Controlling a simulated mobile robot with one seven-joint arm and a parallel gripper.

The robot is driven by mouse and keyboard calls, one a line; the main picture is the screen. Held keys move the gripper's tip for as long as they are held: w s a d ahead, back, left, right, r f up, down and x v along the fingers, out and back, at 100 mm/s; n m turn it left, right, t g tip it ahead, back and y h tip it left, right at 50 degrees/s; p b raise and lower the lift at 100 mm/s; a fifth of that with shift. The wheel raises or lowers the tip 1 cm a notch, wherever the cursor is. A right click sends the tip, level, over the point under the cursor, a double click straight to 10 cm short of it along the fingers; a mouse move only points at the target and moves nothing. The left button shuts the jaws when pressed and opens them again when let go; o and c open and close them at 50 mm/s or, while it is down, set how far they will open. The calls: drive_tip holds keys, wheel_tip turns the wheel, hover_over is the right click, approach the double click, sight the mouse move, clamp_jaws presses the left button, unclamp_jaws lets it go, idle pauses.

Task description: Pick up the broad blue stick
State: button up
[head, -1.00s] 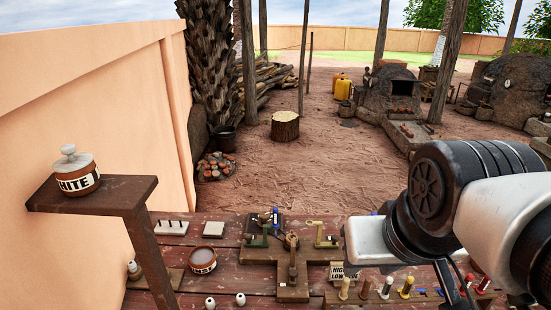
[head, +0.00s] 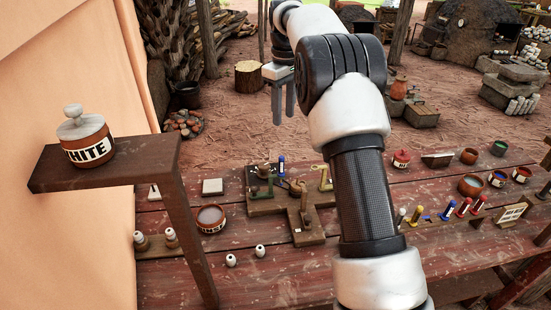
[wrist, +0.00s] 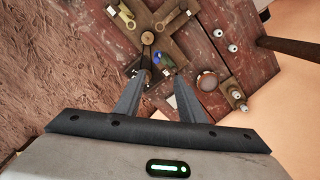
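A blue stick (head: 281,165) stands upright at the back of the cross-shaped wooden board (head: 308,232) on the red table. A blue item also shows in the wrist view (wrist: 157,58), between and beyond my fingertips. A second blue stick (head: 447,213) leans in a row of coloured sticks at the right. I cannot tell which is the broad one. My gripper (head: 284,117) is above and behind the board, fingers pointing down. In the wrist view my gripper (wrist: 160,76) is open with nothing between its fingers.
A white-labelled jar (head: 88,136) stands on a raised shelf (head: 110,168) at the left. Red sticks (head: 463,207) and several pots (head: 471,185) are at the right.

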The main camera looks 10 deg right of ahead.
hover_over(282, 157)
wheel_tip(282, 157, down, 4)
drive_tip(key=f, duration=0.1)
drive_tip(key=shift+n, duration=0.4)
wheel_tip(282, 157, down, 10)
drive_tip(key=shift+f+b, duration=0.1)
drive_tip(key=shift+b, duration=0.3)
drive_tip(key=shift+w+f+p, duration=0.15)
drive_tip(key=shift+f+p, duration=0.15)
drive_tip(key=shift+f, duration=2.65)
clamp_jaws()
